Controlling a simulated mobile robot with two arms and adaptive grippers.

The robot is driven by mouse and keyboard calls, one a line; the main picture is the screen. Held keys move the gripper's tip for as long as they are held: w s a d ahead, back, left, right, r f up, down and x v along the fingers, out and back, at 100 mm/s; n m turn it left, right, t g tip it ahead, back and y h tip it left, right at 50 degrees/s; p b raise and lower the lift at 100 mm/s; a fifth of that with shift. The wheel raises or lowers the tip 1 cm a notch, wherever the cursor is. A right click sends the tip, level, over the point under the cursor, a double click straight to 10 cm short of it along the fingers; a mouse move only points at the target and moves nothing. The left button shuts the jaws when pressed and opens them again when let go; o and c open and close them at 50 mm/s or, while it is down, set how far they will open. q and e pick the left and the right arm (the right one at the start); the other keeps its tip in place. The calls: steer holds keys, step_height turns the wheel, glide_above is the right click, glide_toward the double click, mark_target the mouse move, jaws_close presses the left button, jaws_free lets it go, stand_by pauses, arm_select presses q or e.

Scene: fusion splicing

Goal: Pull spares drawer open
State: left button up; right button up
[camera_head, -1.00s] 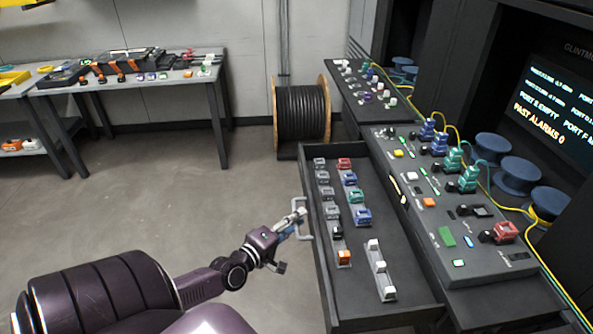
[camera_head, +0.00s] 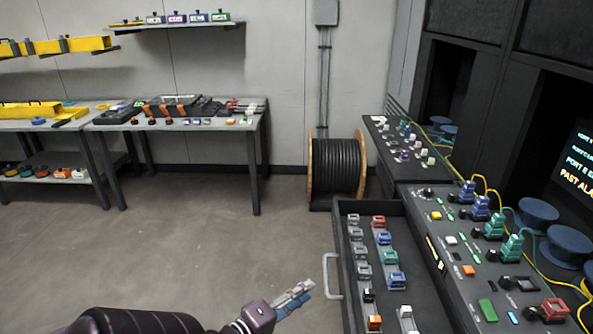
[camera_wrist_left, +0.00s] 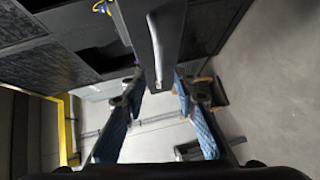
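The spares drawer (camera_head: 343,250) stands pulled out from the console, its inside showing rows of small coloured and grey connectors. Its pale bar handle (camera_head: 331,277) is on the drawer's front, facing left. My left gripper (camera_head: 298,294) is left of the handle, apart from it and empty. In the left wrist view my left gripper (camera_wrist_left: 160,125) has its two blue-padded fingers spread wide. The dark drawer front (camera_wrist_left: 155,35) lies beyond the fingers there. My right gripper is in neither view.
The console (camera_head: 470,285) with plugs, buttons and yellow cables stands right of the drawer. A cable spool (camera_head: 337,166) stands behind it. A workbench (camera_head: 190,124) is at the back left. Floor left of the drawer is clear.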

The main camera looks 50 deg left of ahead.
arm_select(q)
steer(key=shift+s+d+r, duration=0.1)
steer(key=shift+s+r, duration=0.1)
steer(key=shift+s, duration=0.9)
steer(key=shift+f, duration=0.1)
steer(key=s+d+f+m+g, duration=0.2)
steer(key=s+f+m+g, duration=0.15)
steer(key=f, duration=0.75)
steer(key=s+d+f+m+g, duration=0.1)
steer(key=s+f+m+g, duration=0.3)
steer(key=f, duration=0.7)
steer(key=s+d+f+m, duration=0.2)
steer(key=s+f, duration=0.4)
steer(key=f, duration=0.5)
steer(key=s+d+f+m+g+h, duration=0.1)
steer(key=s+d+f+m+g, duration=0.6)
steer(key=s+d+f+m, duration=0.3)
steer(key=s+d+f, duration=0.4)
steer(key=s+d, duration=0.1)
steer(key=s, duration=0.2)
steer(key=shift+s+d+f+g, duration=0.15)
steer(key=shift+s+f+g, duration=0.2)
steer(key=shift+s, duration=0.05)
